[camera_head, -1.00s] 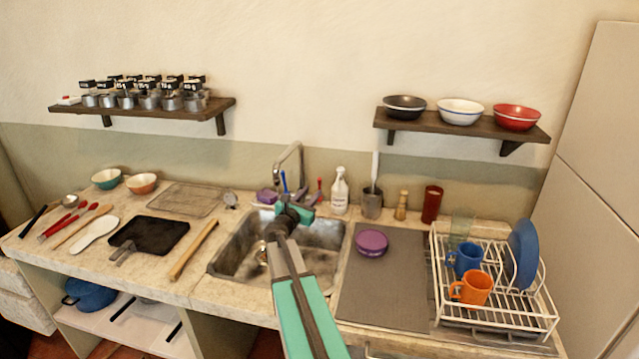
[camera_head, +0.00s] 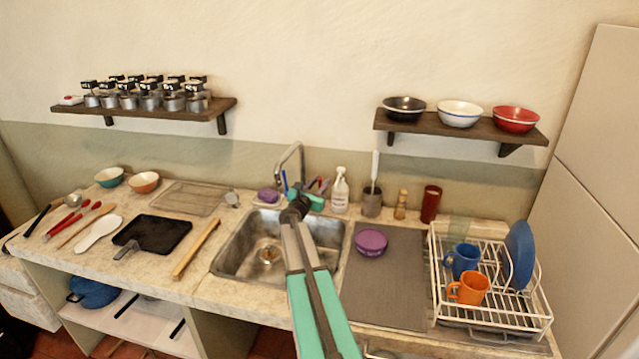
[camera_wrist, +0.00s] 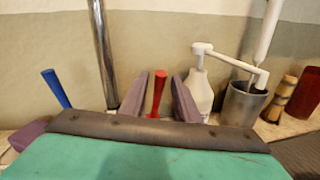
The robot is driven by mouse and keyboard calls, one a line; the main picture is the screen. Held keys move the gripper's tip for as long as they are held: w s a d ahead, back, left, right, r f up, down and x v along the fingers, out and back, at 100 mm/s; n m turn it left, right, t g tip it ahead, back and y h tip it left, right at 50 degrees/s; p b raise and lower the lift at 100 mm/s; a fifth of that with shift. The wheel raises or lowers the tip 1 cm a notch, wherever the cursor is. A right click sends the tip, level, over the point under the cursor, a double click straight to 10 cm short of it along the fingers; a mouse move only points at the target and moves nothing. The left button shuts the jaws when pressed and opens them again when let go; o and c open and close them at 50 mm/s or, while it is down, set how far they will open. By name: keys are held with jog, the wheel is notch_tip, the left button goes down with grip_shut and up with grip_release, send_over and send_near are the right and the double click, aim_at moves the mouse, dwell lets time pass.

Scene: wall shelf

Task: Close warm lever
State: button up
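The red warm lever (camera_wrist: 159,92) stands upright behind the sink, right of the metal faucet (camera_wrist: 104,50). In the wrist view my gripper (camera_wrist: 160,84) is open, with one purple finger on each side of the red lever and a narrow gap visible on both sides. In the head view my gripper (camera_head: 317,185) is at the back edge of the sink beside the faucet (camera_head: 292,160), and the red lever is largely hidden there. A blue lever (camera_wrist: 56,88) leans left of the faucet; it also shows in the head view (camera_head: 285,181).
A white spray bottle (camera_head: 340,190) and a grey cup with a brush (camera_head: 372,203) stand close to the right of my gripper. A purple sponge (camera_head: 268,195) lies left of the faucet. The sink basin (camera_head: 245,262) below my arm is empty.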

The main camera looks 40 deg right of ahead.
jog(key=shift+d, duration=0.15)
grip_shut()
